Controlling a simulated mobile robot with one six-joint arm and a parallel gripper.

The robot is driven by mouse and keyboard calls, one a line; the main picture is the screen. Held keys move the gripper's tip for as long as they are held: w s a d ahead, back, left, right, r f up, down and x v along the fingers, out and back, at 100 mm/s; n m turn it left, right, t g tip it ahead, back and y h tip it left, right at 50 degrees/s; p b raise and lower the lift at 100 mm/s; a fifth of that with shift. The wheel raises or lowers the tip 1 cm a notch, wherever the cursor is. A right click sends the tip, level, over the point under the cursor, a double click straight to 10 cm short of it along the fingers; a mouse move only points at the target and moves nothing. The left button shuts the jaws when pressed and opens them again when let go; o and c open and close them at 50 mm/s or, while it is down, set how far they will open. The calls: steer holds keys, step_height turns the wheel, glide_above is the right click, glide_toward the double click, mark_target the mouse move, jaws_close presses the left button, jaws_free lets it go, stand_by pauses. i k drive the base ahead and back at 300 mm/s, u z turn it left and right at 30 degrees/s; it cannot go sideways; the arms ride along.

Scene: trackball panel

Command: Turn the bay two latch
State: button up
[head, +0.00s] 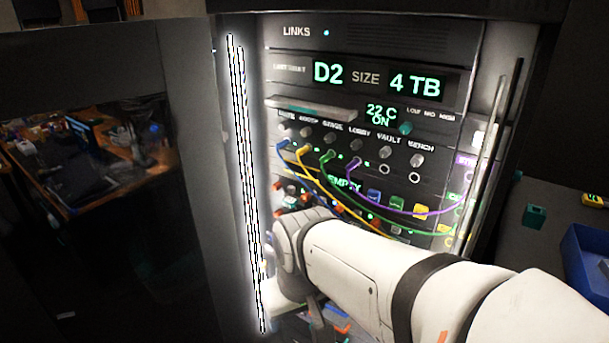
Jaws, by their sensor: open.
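A tall equipment rack (525,95) stands open in the head view. Below its patch cables, a drive row shows small orange-red tabs, one at the left (277,187) and one further right (365,212). I cannot tell which of them is the bay two latch; my arm covers the lower part of the row. A display (343,184) there reads EMPTY. My gripper (288,292) is low at the rack's left side, below my wrist, open, with its fingertips hard to make out. I see no thing held in it.
Blue, yellow, green and purple cables (400,207) hang across the rack front. A shelf-like ledge (310,105) juts out above them. A blue bin (590,265) sits far right.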

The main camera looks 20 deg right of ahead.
mark_target(307, 195)
steer(key=z, duration=0.55)
steer(key=i, duration=0.2)
steer(key=z, duration=1.45)
steer(key=k, duration=2.4)
steer(key=u, duration=0.5)
steer(key=i, duration=1)
steer(key=u, duration=0.05)
